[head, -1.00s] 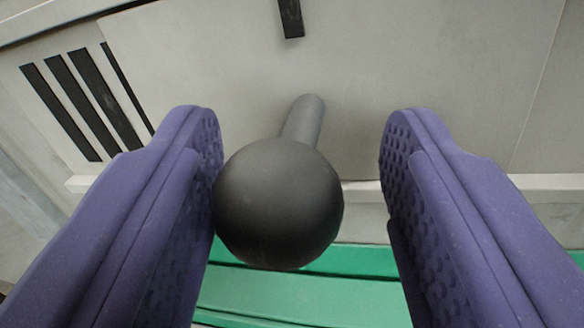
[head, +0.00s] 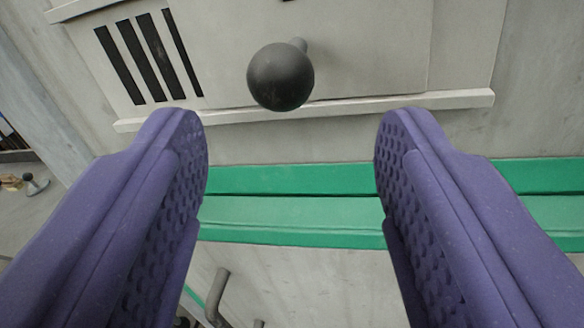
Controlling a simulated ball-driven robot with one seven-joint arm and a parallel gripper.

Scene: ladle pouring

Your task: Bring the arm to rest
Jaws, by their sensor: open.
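My gripper (head: 290,125) has two purple padded fingers, spread wide with nothing between them. A dark round knob (head: 281,77) on a short stem sticks out from a pale grey panel (head: 370,50). The knob is ahead of the fingertips, in the upper middle of the view, and apart from both fingers. The panel has several black vertical slots (head: 140,58) at its left and a pale ledge (head: 400,106) along its lower edge.
Green slats (head: 290,212) run across below the panel, behind the fingers. A grey bent bar (head: 216,295) shows low at the left of centre. At the far left, a small dark-knobbed object (head: 36,183) and a tan object (head: 10,182) lie on a grey surface.

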